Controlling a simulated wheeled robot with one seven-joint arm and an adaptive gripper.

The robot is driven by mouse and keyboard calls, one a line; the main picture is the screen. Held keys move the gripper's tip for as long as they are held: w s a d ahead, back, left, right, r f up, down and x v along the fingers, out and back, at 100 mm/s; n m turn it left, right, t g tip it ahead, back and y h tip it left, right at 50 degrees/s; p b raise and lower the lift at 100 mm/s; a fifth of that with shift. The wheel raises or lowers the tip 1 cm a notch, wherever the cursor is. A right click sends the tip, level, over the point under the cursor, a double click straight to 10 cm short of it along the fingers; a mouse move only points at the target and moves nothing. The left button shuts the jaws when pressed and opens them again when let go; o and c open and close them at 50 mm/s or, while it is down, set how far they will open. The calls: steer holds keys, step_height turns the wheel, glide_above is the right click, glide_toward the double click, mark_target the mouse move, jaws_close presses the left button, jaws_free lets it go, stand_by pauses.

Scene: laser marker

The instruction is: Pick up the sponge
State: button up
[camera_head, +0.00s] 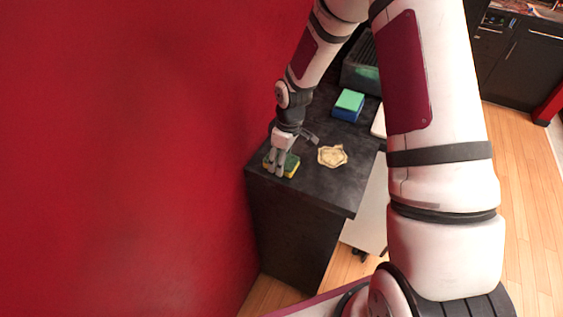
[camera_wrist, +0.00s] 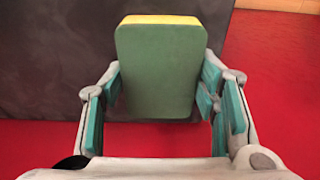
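The sponge (camera_head: 291,166), green on top with a yellow layer, is at the near left corner of a dark counter in the head view. In the wrist view the sponge (camera_wrist: 160,70) shows its green face, with a yellow edge at the top. My gripper (camera_head: 281,168) points down over it, its fingers around it. In the wrist view my gripper's fingers (camera_wrist: 161,88) stand on either side, their teal pads right at the sponge's left and right edges. Whether both pads press on it cannot be told. The fingers hide part of the sponge in the head view.
The dark counter (camera_head: 336,187) also bears a beige, wavy-edged object (camera_head: 332,156) right of my gripper. Behind are a green and blue block (camera_head: 348,105) and a dark crate (camera_head: 361,72). A red wall (camera_head: 130,150) runs close along the left.

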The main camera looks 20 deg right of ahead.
stand_by(0.4)
steer(key=shift+r, duration=0.8)
step_height(320, 180, up, 2)
steer(key=shift+w+r+b, duration=0.1)
steer(key=shift+r+b, duration=0.05)
steer(key=shift+b, duration=0.3)
steer(key=s+d, duration=0.2)
steer(key=s, duration=0.2)
steer(key=s+d, duration=0.3)
steer(key=s, duration=0.2)
steer(key=s+d+r, duration=0.1)
steer(key=s+d, duration=0.2)
steer(key=s, duration=0.2)
steer(key=shift+r+p, duration=0.1)
steer(key=shift+p, duration=0.3)
steer(key=shift+o, duration=0.5)
steer(key=c, duration=0.4)
steer(key=shift+c, duration=0.2)
